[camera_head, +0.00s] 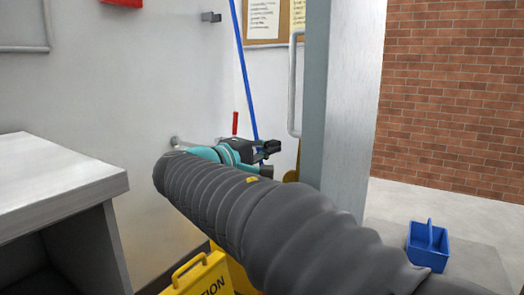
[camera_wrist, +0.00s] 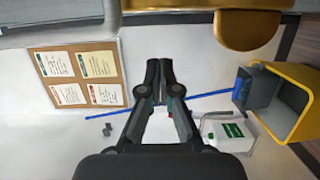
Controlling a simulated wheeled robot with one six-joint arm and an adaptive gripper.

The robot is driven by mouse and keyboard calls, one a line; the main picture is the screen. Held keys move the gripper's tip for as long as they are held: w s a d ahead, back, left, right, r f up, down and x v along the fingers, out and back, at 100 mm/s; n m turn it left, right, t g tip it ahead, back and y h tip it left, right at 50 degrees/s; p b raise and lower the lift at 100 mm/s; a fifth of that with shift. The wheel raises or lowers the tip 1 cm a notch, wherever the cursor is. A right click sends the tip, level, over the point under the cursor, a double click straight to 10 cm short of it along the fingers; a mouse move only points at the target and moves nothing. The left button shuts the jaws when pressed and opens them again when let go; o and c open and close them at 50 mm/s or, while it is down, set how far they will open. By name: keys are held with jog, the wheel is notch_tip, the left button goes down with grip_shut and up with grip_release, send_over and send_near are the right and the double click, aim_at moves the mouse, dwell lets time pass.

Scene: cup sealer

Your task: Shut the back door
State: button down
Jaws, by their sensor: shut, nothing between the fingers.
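The back door (camera_head: 352,90) is the tall grey panel right of centre in the head view. It stands open, with a brick wall showing past its right side. A pale vertical pull handle (camera_head: 293,85) is on its left. A brass-coloured piece (camera_head: 291,176) shows low beside the door, partly hidden; a brass part (camera_wrist: 250,28) also fills the upper right of the wrist view. My gripper (camera_head: 270,148) is left of the door, close to it in the picture; contact cannot be told. In the wrist view my gripper (camera_wrist: 160,66) has its fingers together and empty.
A grey counter (camera_head: 60,180) stands at left. A yellow caution sign (camera_head: 200,275) is below my arm. A blue caddy (camera_head: 428,245) sits on the floor beyond the doorway. A blue pole (camera_head: 243,65) leans on the wall by a noticeboard (camera_wrist: 80,80). A white jug (camera_wrist: 228,132) is nearby.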

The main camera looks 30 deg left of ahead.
jog(key=shift+d, duration=2.05)
